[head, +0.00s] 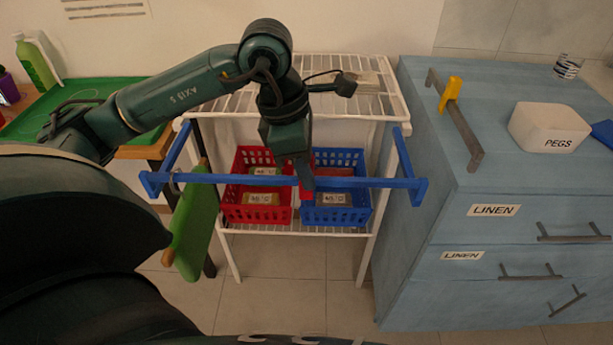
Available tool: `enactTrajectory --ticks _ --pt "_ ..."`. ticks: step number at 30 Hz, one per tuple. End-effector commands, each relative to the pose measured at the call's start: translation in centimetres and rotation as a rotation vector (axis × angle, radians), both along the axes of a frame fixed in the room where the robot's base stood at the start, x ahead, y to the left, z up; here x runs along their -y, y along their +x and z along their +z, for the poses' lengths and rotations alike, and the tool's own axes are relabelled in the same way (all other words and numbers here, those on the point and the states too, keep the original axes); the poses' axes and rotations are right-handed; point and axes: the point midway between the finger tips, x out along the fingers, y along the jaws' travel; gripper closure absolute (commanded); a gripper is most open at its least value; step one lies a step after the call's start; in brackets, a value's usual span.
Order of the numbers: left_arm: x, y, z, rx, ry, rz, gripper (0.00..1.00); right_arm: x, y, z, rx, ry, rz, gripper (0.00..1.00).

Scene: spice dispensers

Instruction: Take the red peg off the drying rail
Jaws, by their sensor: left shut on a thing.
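The blue drying rail (232,179) runs across the front of a white wire rack. The red peg (307,193) is at the middle of the rail; a small part of it shows at the rail, and my gripper hides the rest. My left gripper (302,178) comes down from above and is shut on the red peg. I cannot tell whether the peg still grips the rail. My right gripper is not in view.
Red (258,214) and blue (337,216) baskets stand on the rack's lower shelf behind the rail. A green board (193,228) hangs at left. The blue cabinet (430,125) at right carries a dark bar with a yellow peg (452,90) and a white PEGS box (548,125).

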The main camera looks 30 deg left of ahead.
Motion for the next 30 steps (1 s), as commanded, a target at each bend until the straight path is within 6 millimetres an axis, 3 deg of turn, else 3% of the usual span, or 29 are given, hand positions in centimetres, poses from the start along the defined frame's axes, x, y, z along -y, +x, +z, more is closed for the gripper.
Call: enactTrajectory --ticks 30 --pt "0.0 0.0 5.8 0.001 0.0 0.0 0.87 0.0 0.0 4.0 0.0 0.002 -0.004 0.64"
